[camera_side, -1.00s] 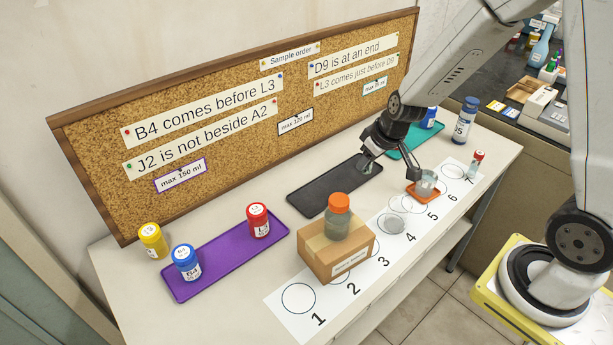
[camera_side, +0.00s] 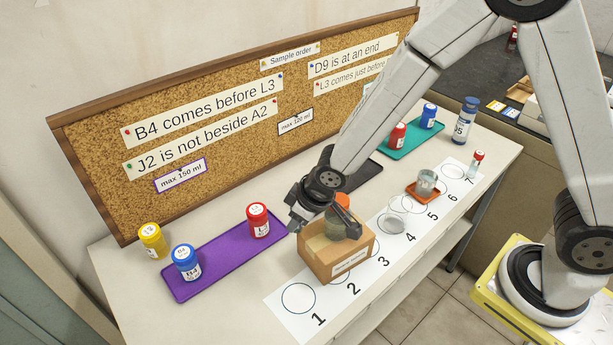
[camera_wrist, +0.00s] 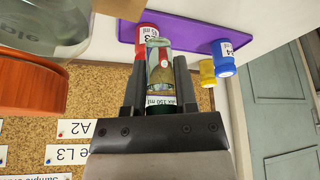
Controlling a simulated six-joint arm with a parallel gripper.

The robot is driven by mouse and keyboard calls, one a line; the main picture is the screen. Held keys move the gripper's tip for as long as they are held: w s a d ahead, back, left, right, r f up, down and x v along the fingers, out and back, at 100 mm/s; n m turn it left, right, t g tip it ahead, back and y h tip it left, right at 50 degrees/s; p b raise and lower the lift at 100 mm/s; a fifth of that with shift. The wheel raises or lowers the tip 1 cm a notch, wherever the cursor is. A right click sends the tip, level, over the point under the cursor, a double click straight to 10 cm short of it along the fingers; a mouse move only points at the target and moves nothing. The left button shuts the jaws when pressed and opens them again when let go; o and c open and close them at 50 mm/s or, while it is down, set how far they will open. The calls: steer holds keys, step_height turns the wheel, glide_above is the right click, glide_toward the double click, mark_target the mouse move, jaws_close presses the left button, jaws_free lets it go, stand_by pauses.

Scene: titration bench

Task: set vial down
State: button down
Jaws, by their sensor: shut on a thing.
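In the wrist view my gripper (camera_wrist: 157,78) is shut on a slim, clear, greenish vial (camera_wrist: 159,68). The "max 150 ml" card on the board appears behind or through the glass. In the side view I cannot make out the held vial, and its lower end is hidden. A purple tray (camera_side: 213,268) lies to the left, with a red-capped bottle (camera_side: 258,220) and a blue-capped bottle (camera_side: 186,262) on it.
The cardboard box (camera_side: 338,257) carries the orange-capped jar (camera_side: 343,202). A yellow bottle (camera_side: 152,241) stands beside the purple tray. A numbered strip (camera_side: 300,322) runs along the front. A beaker (camera_side: 426,182) sits on an orange mat. Bare table lies left of the box.

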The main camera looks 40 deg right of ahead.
mark_target(271, 319)
steer(key=s+a+f+n+g+y, duration=0.1)
steer(key=s+a+f+n, duration=0.3)
steer(key=s+a, duration=0.4)
steer(key=a, duration=0.4)
steer(key=shift+a+f, duration=0.1)
steer(key=shift+f, duration=0.05)
steer(key=shift+w+f, duration=0.1)
steer(key=shift+f, duration=1.9)
steer(key=shift+f, duration=1.8)
steer(key=shift+f, duration=0.1)
steer(key=shift+c, duration=2)
jaws_free()
